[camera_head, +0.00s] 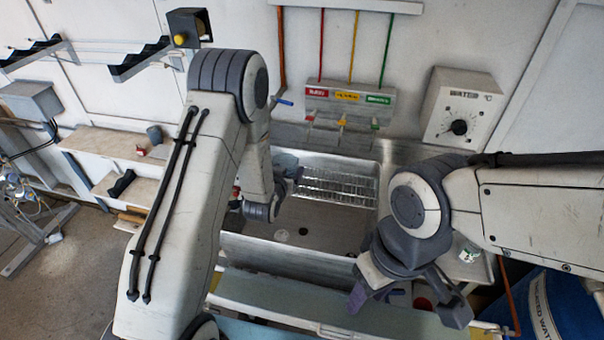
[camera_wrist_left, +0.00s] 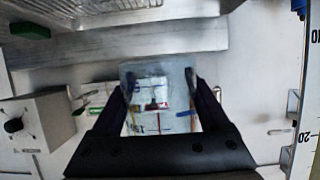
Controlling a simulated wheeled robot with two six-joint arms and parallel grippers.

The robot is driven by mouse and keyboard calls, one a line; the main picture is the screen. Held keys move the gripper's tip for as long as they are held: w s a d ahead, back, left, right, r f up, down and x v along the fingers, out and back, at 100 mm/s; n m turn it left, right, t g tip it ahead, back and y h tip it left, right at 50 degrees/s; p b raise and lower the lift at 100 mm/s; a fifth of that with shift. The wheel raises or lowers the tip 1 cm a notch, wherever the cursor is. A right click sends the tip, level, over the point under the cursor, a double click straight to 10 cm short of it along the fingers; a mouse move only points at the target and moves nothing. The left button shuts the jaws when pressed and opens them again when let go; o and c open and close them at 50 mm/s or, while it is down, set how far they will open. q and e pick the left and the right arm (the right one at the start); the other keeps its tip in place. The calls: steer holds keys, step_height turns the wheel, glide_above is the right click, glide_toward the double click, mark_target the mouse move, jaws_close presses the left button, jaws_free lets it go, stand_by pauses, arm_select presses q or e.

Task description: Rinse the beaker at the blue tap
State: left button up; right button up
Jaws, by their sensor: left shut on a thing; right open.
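My left gripper (camera_head: 290,172) reaches down over the left part of the sink and is mostly hidden behind my arm in the head view. In the left wrist view its fingers (camera_wrist_left: 160,80) are shut on the clear beaker (camera_wrist_left: 146,70). Coloured marks show through the glass. The beaker shows only as a greyish shape (camera_head: 284,160) in the head view; I cannot tell whether it holds liquid. The blue tap handle (camera_head: 285,101) is on the wall, up from the beaker and apart from it. My right gripper (camera_head: 408,300) is open and empty in front of the sink's right side.
The steel sink (camera_head: 320,249) holds a wire rack (camera_head: 338,187). Taps with red, yellow and green labels hang from a wall panel (camera_head: 347,104). A dial box (camera_head: 463,108) is at right. A white-and-green container (camera_head: 469,253) stands near my right arm, and a blue drum (camera_head: 560,310) is below.

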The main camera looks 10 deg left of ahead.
arm_select(q)
steer(key=w+d+f+p, duration=0.2)
steer(key=w+f, duration=0.1)
steer(key=f, duration=0.4)
steer(key=w+a+f+b, duration=0.2)
steer(key=w+a+b, duration=0.4)
steer(key=w+a, duration=0.3)
steer(key=shift+w+a+f+h, duration=0.2)
steer(key=shift+w+a+h, duration=0.1)
steer(key=shift+w, duration=0.3)
steer(key=shift+d, duration=0.15)
stand_by(0.4)
steer(key=shift+d+b, duration=0.4)
steer(key=shift+d, duration=0.05)
steer(key=shift+a, duration=0.15)
